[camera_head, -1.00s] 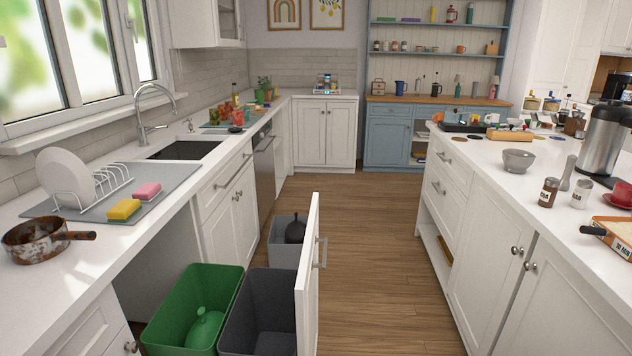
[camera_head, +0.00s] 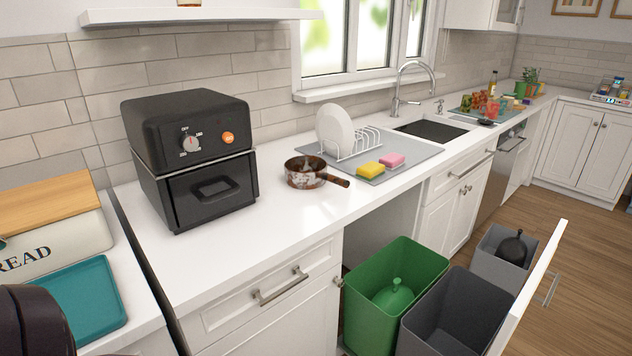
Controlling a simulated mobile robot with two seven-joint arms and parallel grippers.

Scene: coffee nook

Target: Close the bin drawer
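The bin drawer is pulled out below the counter. Its white front panel (camera_head: 528,290) stands at the right, seen nearly edge-on, with a bar handle (camera_head: 550,290) on its outer face. Inside are a green bin (camera_head: 424,262) holding a green bag or lidded object, a dark grey bin (camera_head: 462,308), and a lighter grey bin (camera_head: 492,262) with a black round object in it. The open cabinet space shows behind the green bin. Neither of my grippers shows clearly; a dark rounded shape at the lower left corner may be part of my arm.
The white counter (camera_head: 290,232) holds a black air fryer (camera_head: 195,158), a rusty pan (camera_head: 305,172), and a dish rack with plates and sponges on a grey mat (camera_head: 415,154). A bread box and teal tray (camera_head: 82,302) are at left. Wooden floor (camera_head: 590,300) is clear right of the drawer.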

